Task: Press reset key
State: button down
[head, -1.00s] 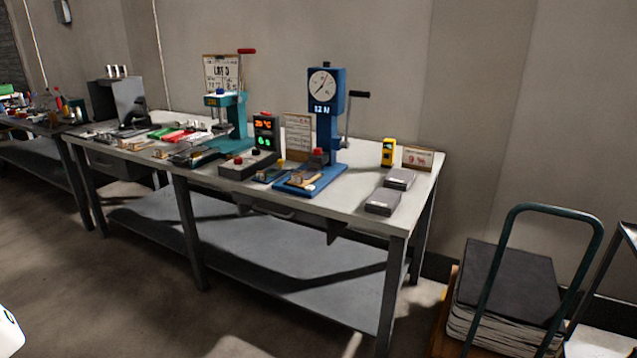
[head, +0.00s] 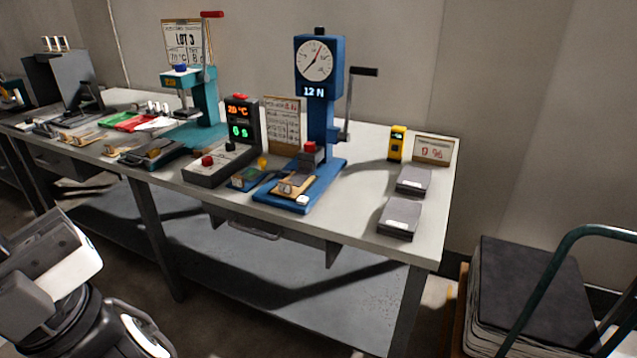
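A blue force tester (head: 320,115) with a round dial and a display reading 12 N stands on the workbench. Its blue base carries a small pale key (head: 302,200) at the front corner, and a tan piece (head: 297,185) lies beside that key. No reset label is readable, so I cannot confirm which key is the reset key. A grey control box (head: 215,165) to the left has a red button (head: 208,161) and a black knob. Parts of my arm show at the lower left, away from the bench top. My gripper's fingertips are not visible.
The workbench (head: 365,215) has a bare strip right of the tester. Two grey blocks (head: 399,218) (head: 413,180), a yellow device (head: 397,143) and a small sign (head: 433,150) sit there. A teal press (head: 205,100) stands left. A cart (head: 540,285) with stacked sheets is at right.

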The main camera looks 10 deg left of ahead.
aim_at(303, 200)
jog(key=i+j+z, duration=0.4)
jog(key=i+j, duration=0.35)
jog(key=j, duration=0.1)
